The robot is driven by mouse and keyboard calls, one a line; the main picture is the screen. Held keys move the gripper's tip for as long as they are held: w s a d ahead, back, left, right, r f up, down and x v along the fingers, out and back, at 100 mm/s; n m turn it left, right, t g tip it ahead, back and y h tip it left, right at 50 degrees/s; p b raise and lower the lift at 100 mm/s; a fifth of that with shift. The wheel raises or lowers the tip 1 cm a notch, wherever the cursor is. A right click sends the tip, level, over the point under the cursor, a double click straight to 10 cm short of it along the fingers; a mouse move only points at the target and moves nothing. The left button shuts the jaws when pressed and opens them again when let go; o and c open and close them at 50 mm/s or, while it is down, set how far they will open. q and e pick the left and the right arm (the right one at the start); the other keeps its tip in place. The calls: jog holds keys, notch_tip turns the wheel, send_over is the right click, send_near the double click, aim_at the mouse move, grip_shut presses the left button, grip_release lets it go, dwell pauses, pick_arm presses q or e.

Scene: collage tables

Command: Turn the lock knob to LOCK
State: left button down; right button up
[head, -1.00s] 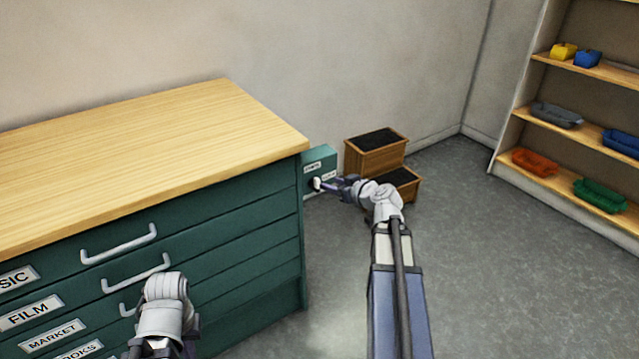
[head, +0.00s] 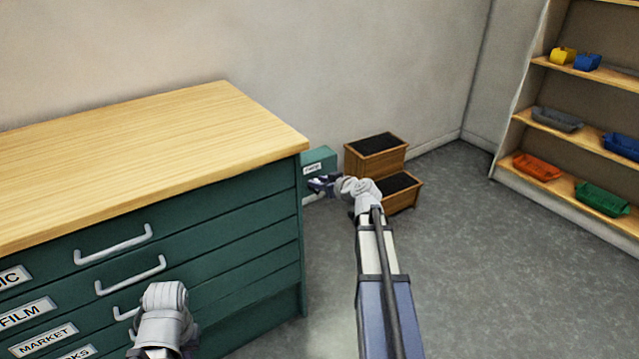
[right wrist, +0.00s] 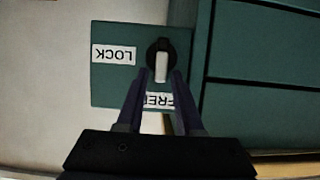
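The lock knob (right wrist: 162,51) shows in the right wrist view as a dark round base with a white handle. It sits on a green panel (right wrist: 110,84) with an upside-down LOCK label (right wrist: 115,54) at its left and a partly covered FREE label (right wrist: 158,100) below. The white handle points down the picture toward FREE. My right gripper (right wrist: 162,77) is open, its fingers on either side of the handle's end, with gaps visible. In the head view my right gripper (head: 322,185) hides the knob on the green panel (head: 320,160). My left arm's end is at the bottom; its fingers cannot be made out.
A green drawer cabinet (head: 240,204) with a wooden top (head: 150,155) fills the left, its handles facing me. A wooden step stool (head: 375,158) stands just behind my right arm. Shelves (head: 570,130) with coloured bins stand at the right. Floor between is clear.

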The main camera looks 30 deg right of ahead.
grip_shut()
jog(key=shift+d, duration=0.1)
dwell(0.4)
jog(key=shift+w+d+f+m+t+y+b, duration=0.1)
jog(key=shift+d+f+m+t+y+b, duration=0.4)
jog(key=shift+m+y+b, duration=1.15)
jog(key=shift+w+d+f+m+t+y+b, duration=0.1)
jog(key=shift+d+f+m+t+y+b, duration=0.5)
jog(key=shift+m+b, duration=1.95)
jog(key=shift+w+d+f+m+t+y+b, duration=0.1)
jog(key=shift+d+f+m+t+y+b, duration=0.3)
jog(key=shift+m+y+b, duration=1.6)
jog(key=shift+m+h+p, duration=0.3)
jog(key=shift+m+h, duration=0.3)
jog(key=shift+h, duration=0.05)
jog(key=shift+o, duration=1.4)
grip_release()
jog(key=shift+s+a, duration=0.1)
jog(key=shift+f, duration=0.15)
